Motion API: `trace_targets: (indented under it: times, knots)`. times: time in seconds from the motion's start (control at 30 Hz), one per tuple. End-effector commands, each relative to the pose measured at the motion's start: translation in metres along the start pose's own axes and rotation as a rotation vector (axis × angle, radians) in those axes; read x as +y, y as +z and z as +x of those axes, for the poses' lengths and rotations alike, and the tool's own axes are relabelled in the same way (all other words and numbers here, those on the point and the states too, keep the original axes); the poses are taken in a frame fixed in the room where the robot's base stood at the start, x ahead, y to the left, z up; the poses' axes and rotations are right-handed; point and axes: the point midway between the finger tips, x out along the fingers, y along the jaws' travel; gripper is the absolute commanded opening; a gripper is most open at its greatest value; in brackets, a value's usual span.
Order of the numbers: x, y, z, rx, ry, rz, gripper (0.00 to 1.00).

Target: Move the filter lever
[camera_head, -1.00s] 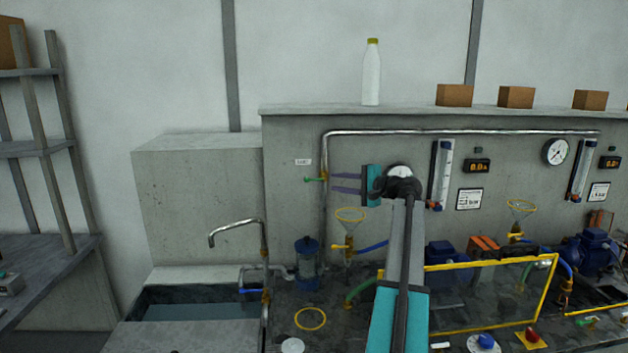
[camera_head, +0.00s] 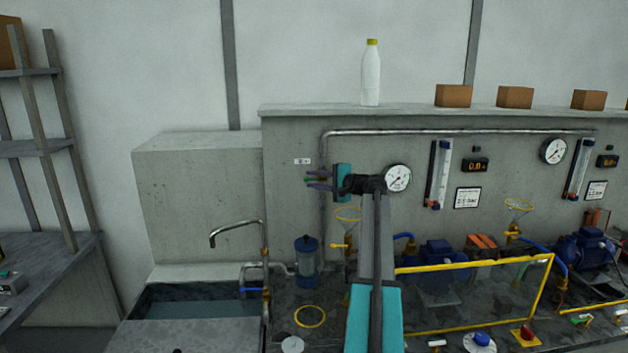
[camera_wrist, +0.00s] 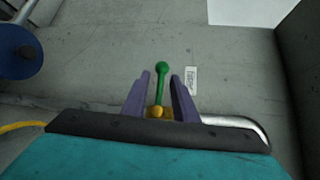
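A green lever with a ball end (camera_wrist: 161,85) stands out from a brass valve body (camera_wrist: 155,112) on the wall pipe, beside a small white label (camera_wrist: 191,80) that I cannot read clearly. My gripper (camera_wrist: 160,77) has its two purple fingers open, one on each side of the lever, with a gap to each. In the head view, my gripper (camera_head: 319,180) is at the upright pipe below the same label (camera_head: 302,161) and covers most of the lever. A blue-capped clear filter housing (camera_head: 307,262) stands on the bench below.
The steel pipe (camera_head: 450,132) runs along the wall. A pressure gauge (camera_head: 398,177) is just right of my gripper. Yellow-rimmed funnel (camera_head: 348,212), sink (camera_head: 195,302) and tap (camera_head: 236,226) are lower. The wall left of the lever is clear.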

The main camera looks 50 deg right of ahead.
Motion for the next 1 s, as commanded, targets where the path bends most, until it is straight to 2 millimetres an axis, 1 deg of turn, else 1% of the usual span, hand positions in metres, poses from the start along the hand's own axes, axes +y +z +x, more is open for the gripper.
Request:
trace_targets:
  times: [0.17,0.2,0.33,0.37,1.0]
  knots:
    - [0.0003,0.0003,0.0002,0.0,0.0,0.0,0.26]
    - [0.0003,0.0003,0.0003,0.0,0.0,0.0,0.23]
    - [0.0002,0.0005,0.0003,-0.001,0.0,0.0,0.01]
    - [0.0003,0.0005,0.0004,-0.001,0.0,0.0,0.0]
    - [0.0008,0.003,0.0018,-0.004,0.001,0.0,0.0]
